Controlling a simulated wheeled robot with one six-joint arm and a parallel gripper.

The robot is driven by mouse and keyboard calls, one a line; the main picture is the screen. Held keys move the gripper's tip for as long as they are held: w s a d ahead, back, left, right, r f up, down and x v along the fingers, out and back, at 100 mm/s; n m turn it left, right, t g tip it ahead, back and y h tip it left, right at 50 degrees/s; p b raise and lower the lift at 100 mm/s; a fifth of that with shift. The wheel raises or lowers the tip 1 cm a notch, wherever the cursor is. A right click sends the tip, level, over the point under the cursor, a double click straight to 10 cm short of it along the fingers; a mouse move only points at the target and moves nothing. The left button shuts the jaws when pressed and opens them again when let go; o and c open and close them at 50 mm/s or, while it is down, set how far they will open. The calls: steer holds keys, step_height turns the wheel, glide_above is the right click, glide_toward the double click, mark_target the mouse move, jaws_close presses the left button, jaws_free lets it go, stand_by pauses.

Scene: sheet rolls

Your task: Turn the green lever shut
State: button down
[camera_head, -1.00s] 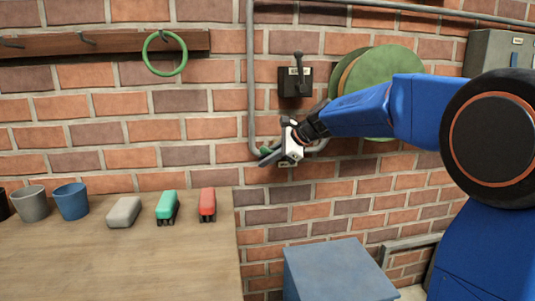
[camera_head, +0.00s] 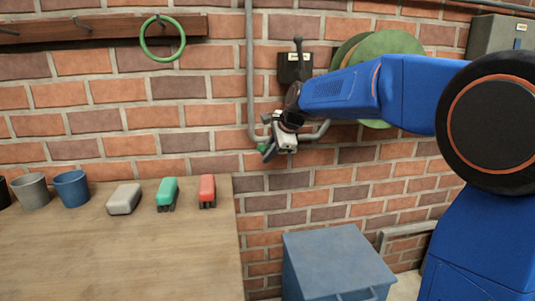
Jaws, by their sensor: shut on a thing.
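The green lever (camera_head: 262,148) is on the grey pipe low on the brick wall, near the pipe's bend. Only a small green part of it shows at the left of my gripper. My gripper (camera_head: 268,152) is at the lever, pointing down and left, with its jaws shut on it. The gripper body hides most of the lever and the valve, so the lever's exact angle cannot be told.
A black switch box (camera_head: 296,68) with an upright handle is above my gripper. A green hose reel (camera_head: 390,44) is behind my arm. A blue chest (camera_head: 335,262) stands below. The wooden table (camera_head: 120,255) is at the left.

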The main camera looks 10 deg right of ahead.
steer(key=c, duration=1.7)
jaws_free()
steer(key=shift+c, duration=0.2)
steer(key=v, duration=1.7)
steer(key=shift+r, duration=0.15)
steer(key=s+d+f+n+h, duration=0.1)
steer(key=s+d+f+n, duration=0.1)
steer(key=s+f+n, duration=0.3)
steer(key=s+d+f+n+g+h, duration=0.1)
steer(key=s+d+f+n, duration=0.2)
steer(key=s+f, duration=1)
steer(key=s+d+f+n+h, duration=0.1)
steer(key=s+d+f+n, duration=0.2)
steer(key=s+f+n, duration=0.5)
steer(key=s+f, duration=0.2)
steer(key=s, duration=0.7)
steer(key=shift+n+g+h, duration=0.4)
